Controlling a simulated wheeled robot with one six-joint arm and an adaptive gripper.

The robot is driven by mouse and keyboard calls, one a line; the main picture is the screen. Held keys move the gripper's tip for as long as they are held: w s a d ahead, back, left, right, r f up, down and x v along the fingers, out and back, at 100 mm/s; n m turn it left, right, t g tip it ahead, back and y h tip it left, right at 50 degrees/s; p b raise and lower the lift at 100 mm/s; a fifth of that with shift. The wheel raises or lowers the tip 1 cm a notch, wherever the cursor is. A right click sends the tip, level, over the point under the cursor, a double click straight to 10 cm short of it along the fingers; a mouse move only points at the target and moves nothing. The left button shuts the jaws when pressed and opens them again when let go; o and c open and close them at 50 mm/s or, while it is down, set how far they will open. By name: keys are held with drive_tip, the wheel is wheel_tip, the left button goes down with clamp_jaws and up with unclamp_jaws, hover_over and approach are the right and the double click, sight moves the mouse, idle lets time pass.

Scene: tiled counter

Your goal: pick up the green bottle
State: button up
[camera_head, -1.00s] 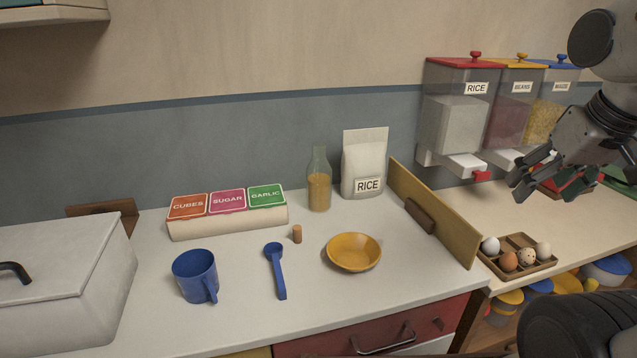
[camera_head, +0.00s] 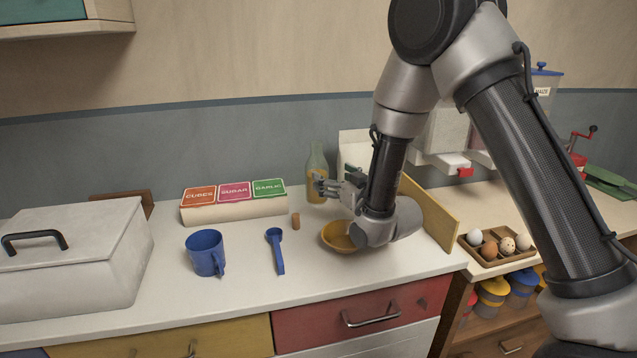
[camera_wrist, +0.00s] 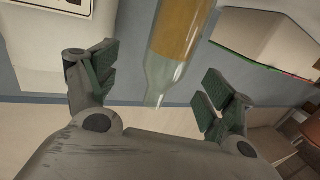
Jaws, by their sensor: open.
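The green bottle (camera_head: 317,162) is a pale green glass bottle with yellowish-brown contents. It stands upright at the back of the white counter, next to the rice bag, and its lower part is partly behind my gripper (camera_head: 335,188). In the wrist view the bottle (camera_wrist: 178,45) lies between the two open fingers of my gripper (camera_wrist: 155,88), with its neck toward the palm. The fingers are apart, with space on both sides of the bottle.
A yellow bowl (camera_head: 336,236) is partly hidden below my arm. A wooden board (camera_head: 440,217) and egg tray (camera_head: 488,252) are right.

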drive_tip(key=shift+s+a+f, duration=0.15)
drive_tip(key=shift+a+f, duration=0.05)
drive_tip(key=shift+a, duration=0.1)
drive_tip(key=shift+w+a, duration=0.2)
drive_tip(key=x, duration=0.6)
drive_tip(key=shift+w+a+f, duration=0.2)
drive_tip(key=shift+w+a, duration=0.05)
drive_tip(key=shift+a, duration=0.1)
drive_tip(key=shift+r, duration=0.1)
drive_tip(key=c, duration=1.7)
